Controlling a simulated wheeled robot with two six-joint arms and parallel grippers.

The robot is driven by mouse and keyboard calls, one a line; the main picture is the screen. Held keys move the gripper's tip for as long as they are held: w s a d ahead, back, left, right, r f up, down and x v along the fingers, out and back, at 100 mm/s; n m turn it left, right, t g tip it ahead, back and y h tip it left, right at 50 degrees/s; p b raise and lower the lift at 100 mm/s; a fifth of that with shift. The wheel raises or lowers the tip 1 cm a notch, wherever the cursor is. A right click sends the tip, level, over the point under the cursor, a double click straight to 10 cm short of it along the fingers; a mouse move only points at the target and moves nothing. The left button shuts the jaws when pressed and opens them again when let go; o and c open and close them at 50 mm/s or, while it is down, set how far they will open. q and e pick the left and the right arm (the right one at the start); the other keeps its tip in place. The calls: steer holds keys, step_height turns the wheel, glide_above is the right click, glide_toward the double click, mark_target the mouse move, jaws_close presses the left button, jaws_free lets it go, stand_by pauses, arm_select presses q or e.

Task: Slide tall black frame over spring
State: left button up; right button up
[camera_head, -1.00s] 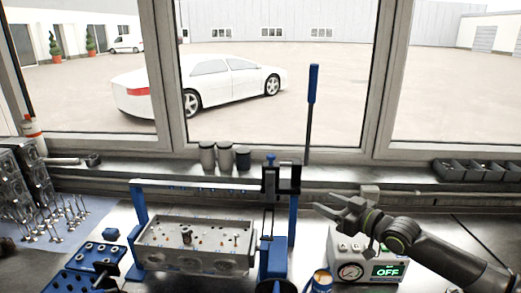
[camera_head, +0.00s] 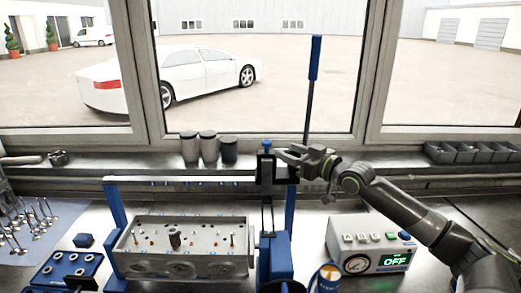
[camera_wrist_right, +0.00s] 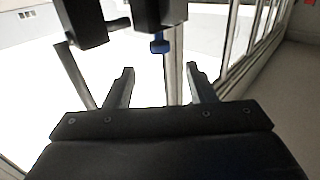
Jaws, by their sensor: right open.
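The tall black frame (camera_head: 266,192) stands upright on the blue bench fixture, right of the cylinder head (camera_head: 190,264), with a blue knob (camera_head: 267,145) on top. In the right wrist view its black blocks and blue knob (camera_wrist_right: 160,46) show beyond the fingers. A dark, short cylindrical part, probably the spring (camera_head: 175,239), stands on the head's top; its coils are too small to make out. My right gripper (camera_head: 284,155) is open beside the frame's top, on its right; it also shows in the right wrist view (camera_wrist_right: 158,76) with nothing between its fingers. My left gripper is not in view.
A long blue-handled lever (camera_head: 314,60) rises behind my right gripper. A gauge box (camera_head: 372,245) reading OFF sits at right. Several dark cups (camera_head: 208,148) stand on the sill. Valves (camera_head: 38,222) lie at left.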

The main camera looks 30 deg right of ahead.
mark_target(270, 143)
steer(key=b+x, duration=0.2)
steer(key=x, duration=0.4)
steer(key=shift+w, duration=0.1)
steer(key=b+x, duration=0.1)
steer(key=x, duration=0.2)
steer(key=shift+w+r, duration=0.1)
steer(key=shift+w, duration=0.05)
steer(key=shift+x, duration=0.95)
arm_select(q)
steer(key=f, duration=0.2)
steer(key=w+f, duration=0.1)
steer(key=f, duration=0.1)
arm_select(e)
steer(key=shift+c, duration=0.2)
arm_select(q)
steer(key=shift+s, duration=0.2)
arm_select(e)
jaws_close()
